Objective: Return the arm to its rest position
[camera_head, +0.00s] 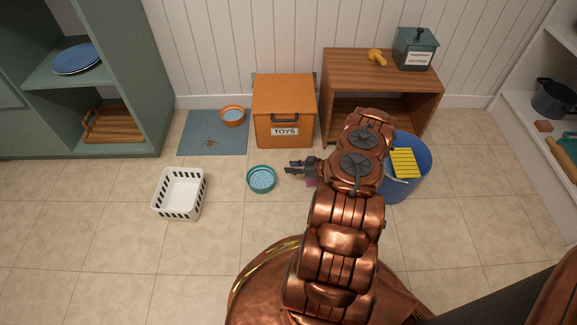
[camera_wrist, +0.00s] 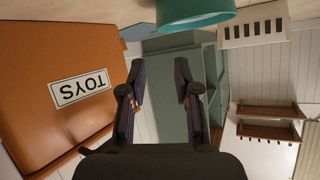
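My copper arm reaches forward over the tiled floor, bent at its joints. My gripper (camera_head: 290,167) points left in the head view, in front of the orange TOYS box (camera_head: 284,107) and near the teal bowl (camera_head: 261,179). In the wrist view my gripper (camera_wrist: 160,83) is open, with its two dark fingers apart and nothing between them. That view is upside down. It shows the TOYS box (camera_wrist: 60,100) on the left and the teal bowl (camera_wrist: 195,12) at the top, apart from the fingers.
A white basket (camera_head: 180,193) stands on the floor at left. An orange bowl (camera_head: 233,116) is on a blue mat (camera_head: 200,140). A blue bucket (camera_head: 408,185) with a yellow item (camera_head: 405,162) is right of my arm. A wooden shelf (camera_head: 345,75) stands behind. Floor at left front is clear.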

